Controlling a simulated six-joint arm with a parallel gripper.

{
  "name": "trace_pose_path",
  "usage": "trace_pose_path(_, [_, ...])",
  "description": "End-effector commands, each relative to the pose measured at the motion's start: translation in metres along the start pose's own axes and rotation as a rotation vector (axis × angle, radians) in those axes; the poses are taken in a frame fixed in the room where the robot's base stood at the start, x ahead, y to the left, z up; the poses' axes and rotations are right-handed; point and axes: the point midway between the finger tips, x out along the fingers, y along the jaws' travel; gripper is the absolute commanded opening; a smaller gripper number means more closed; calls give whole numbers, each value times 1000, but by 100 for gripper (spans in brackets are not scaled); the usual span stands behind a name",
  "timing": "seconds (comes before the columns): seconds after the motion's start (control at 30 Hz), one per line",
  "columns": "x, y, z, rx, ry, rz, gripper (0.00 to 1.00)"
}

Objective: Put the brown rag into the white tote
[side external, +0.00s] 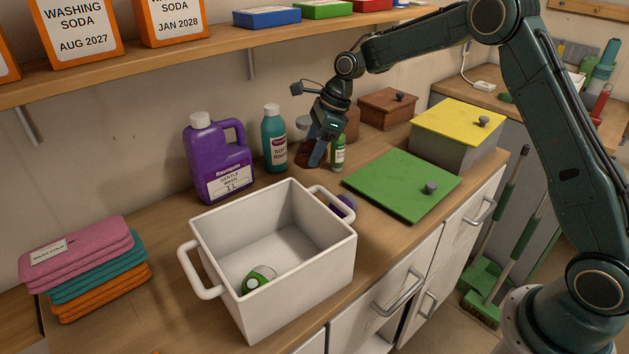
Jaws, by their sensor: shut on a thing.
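The white tote (300,302) stands open on the wooden counter, with a handle at its left and another at its far right side. A small green and white item (258,278) lies on its floor. My gripper (317,160) is behind the tote, pointing down near the wall. It is shut on the brown rag (303,157), a dark brown patch beside and behind the fingers. The fingers hide part of the rag, and I cannot tell whether it is clear of the counter.
A purple jug (217,160), teal bottle (274,140) and small green bottle (338,155) stand near the gripper. A purple item (345,204) sits by the tote's far handle. Right are a green lid (400,185) and yellow-lidded box (458,128). Folded cloths (85,268) lie left.

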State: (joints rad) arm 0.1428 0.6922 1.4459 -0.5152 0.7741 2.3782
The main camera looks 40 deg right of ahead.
Motion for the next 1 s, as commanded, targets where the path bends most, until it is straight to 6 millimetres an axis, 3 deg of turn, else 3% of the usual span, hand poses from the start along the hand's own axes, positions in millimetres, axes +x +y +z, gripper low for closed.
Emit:
trace_pose_path(0.37, [-2, 2, 2, -10, -1, 3, 33])
trace_pose_path(0.57, [-15, 15, 16, -90, -2, 35, 33])
trace_pose_path(0.8, [-46, 58, 48, -335, 0, 137, 33])
trace_pose_path(1.0, [-44, 109, 69, -712, 2, 298, 33])
